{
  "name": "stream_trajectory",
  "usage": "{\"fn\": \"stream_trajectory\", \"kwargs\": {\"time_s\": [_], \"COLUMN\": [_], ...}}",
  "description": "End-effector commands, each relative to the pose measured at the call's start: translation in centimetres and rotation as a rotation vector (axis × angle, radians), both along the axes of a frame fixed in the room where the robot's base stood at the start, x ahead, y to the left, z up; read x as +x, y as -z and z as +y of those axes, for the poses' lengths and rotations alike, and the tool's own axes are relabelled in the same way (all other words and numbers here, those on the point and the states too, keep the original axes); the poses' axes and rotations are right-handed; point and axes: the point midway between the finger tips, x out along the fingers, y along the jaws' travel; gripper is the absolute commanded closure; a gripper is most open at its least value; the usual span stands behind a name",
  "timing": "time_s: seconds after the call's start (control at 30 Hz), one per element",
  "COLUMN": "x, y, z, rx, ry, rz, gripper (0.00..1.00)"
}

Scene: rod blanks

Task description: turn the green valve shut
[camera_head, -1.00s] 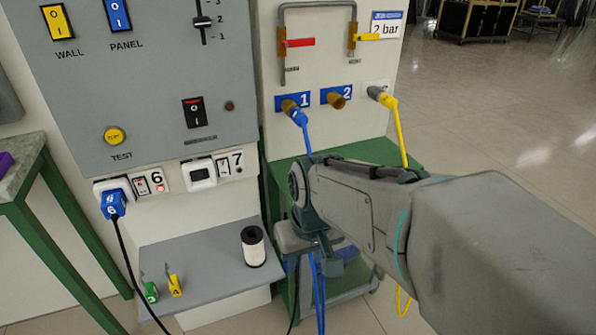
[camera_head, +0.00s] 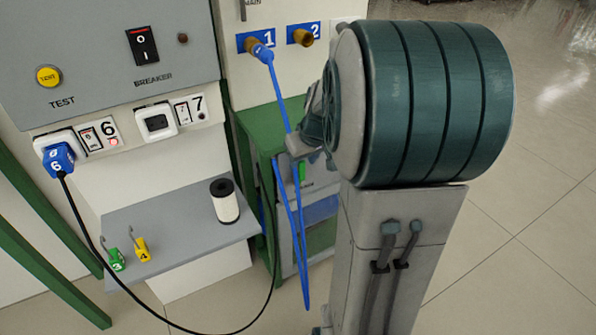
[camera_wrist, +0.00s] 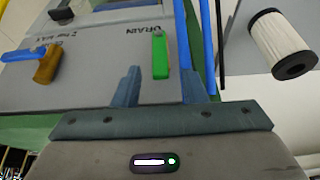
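The green valve handle (camera_wrist: 160,56) is a flat bar under the word DRAIN on a grey panel in the wrist view. It stands lengthwise up and down in that picture. A small part of green also shows beside my arm in the head view (camera_head: 302,171). My gripper (camera_wrist: 161,78) is open, with its two fingers apart. The handle's lower end lies between the fingertips in the picture, with a gap on each side. I cannot tell whether the fingers reach its depth. Nothing is held.
Blue hoses (camera_head: 292,200) hang close to my gripper. Open floor lies to the right.

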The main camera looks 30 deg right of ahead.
Motion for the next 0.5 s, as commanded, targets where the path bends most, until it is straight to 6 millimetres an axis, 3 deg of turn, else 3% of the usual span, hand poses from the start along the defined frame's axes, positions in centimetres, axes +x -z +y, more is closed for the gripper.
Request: {"fn": "stream_trajectory", "kwargs": {"time_s": [0.03,0.2,0.5], "x": [0.3,1.2,1.6], "y": [1.3,3.2,3.9], "z": [0.1,0.1,0.1], "rx": [0.002,0.000,0.001], "ry": [-0.001,-0.002,-0.001], "rz": [0.004,0.002,0.000], "gripper": [0.62,0.62,0.62]}}
